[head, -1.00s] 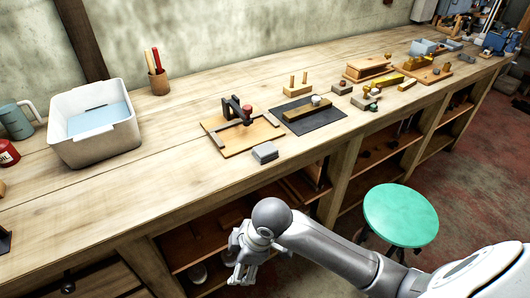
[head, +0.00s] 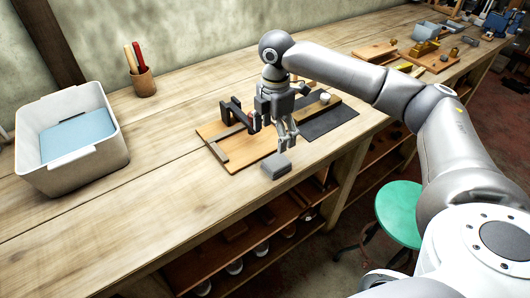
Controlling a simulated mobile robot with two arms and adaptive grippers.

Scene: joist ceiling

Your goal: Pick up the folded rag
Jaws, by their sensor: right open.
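The folded rag appears to be the small grey folded block (head: 275,167) lying on the workbench (head: 130,215) near its front edge, just in front of a wooden board. My right gripper (head: 283,143) hangs fingers down above and slightly behind the rag, open, with nothing between its fingers. It is close to the rag; I cannot tell whether it touches. My left gripper is out of view.
A wooden board (head: 215,133) with a dark clamp (head: 237,112) stands just behind the rag. A dark mat (head: 335,120) lies to the right. A white bin (head: 95,160) with a blue thing inside is at left. A green stool (head: 400,212) stands below.

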